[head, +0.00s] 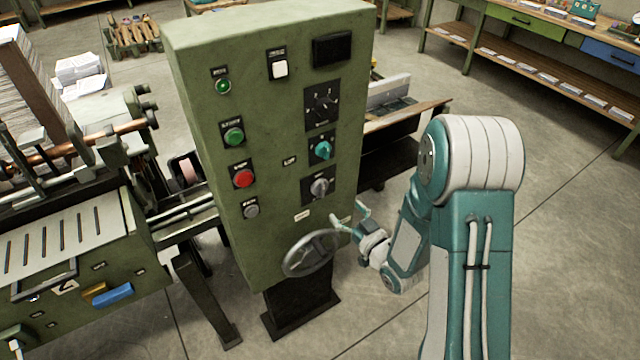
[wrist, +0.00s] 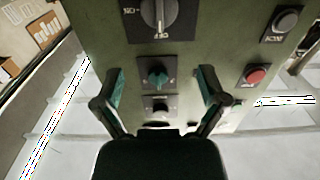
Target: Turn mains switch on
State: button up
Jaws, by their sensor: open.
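My gripper (head: 349,215) is open and empty, near the lower right edge of the green control cabinet (head: 200,125). In the wrist view its fingers (wrist: 160,80) are spread, with the panel between and beyond them. I cannot read which control is labelled mains.
Green (head: 234,136), red (head: 243,178) and grey (head: 251,208) buttons line the panel's left side. A handwheel (head: 311,254) sticks out below the panel, close to my gripper. A printing machine (head: 70,245) stands left. Floor to the right is clear.

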aim_at(324, 187)
jog(key=x, duration=0.9)
jog(key=shift+w+a, duration=0.2)
jog(key=shift+a, duration=0.15)
jog(key=shift+w+a, duration=0.1)
jog(key=shift+w, duration=0.3)
jog(key=c, duration=1.1)
